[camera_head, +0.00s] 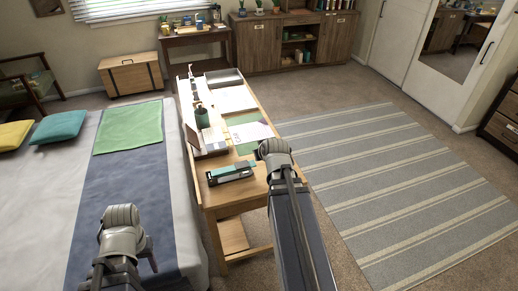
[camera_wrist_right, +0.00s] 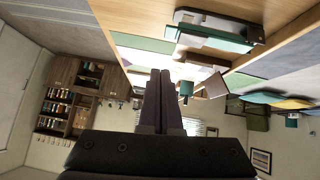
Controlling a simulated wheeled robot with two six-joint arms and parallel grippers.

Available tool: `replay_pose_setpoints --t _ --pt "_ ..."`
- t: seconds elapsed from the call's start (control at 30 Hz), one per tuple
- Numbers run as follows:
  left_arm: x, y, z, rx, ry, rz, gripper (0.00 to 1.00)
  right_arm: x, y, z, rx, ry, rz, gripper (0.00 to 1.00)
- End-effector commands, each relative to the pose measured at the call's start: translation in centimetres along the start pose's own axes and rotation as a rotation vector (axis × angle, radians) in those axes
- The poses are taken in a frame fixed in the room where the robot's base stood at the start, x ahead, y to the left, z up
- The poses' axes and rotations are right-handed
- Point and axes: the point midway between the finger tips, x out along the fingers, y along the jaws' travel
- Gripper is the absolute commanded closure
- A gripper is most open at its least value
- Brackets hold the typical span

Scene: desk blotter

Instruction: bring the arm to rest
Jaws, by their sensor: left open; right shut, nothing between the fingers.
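My left gripper (camera_head: 124,264) is at the lower left in the head view, in front of the blue runner on the bed. It is open, and I see nothing in it; its fingers are only partly seen. My right arm rises from the bottom centre in the head view, its wrist beside the desk's right edge. In the right wrist view my right gripper (camera_wrist_right: 160,78) has its dark fingers together, shut and empty.
A green cup (camera_head: 202,118) and a white paper (camera_head: 250,132) on a green blotter are on the desk. The bed (camera_head: 185,225) is on the left, with a green blanket (camera_head: 130,127). The striped rug (camera_head: 400,190) at right is clear.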

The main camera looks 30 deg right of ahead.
Motion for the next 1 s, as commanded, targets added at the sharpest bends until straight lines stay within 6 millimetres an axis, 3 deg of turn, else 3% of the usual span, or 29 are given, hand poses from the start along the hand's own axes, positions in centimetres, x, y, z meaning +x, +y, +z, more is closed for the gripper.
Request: replay_pose_setpoints --t 0.27,0.37,0.47,0.67,0.8,1.0 --pt "0.0 0.0 0.0 0.0 0.0 0.0 0.48 0.0 0.0 0.1 0.0 0.0 0.0 1.0" --pt "0.0 0.0 0.0 0.0 0.0 0.0 0.48 0.0 -0.8 0.1 -0.008 -0.011 -0.012 1.0" --pt "-0.1 0.0 0.0 0.0 0.0 0.0 0.48 -0.1 -4.2 0.7 -0.038 -0.06 -0.057 1.0" --pt "-0.6 -0.1 0.0 0.0 0.0 0.0 0.48 -2.2 -15.8 4.5 -0.17 -0.266 -0.192 1.0" --pt "-0.8 -0.1 0.1 0.0 0.0 0.0 0.48 -5.2 -22.7 8.3 -0.279 -0.425 -0.248 1.0" --pt "-1.2 -0.1 0.1 0.0 0.0 0.0 0.48 -10.4 -29.1 13.5 -0.433 -0.619 -0.26 1.0"
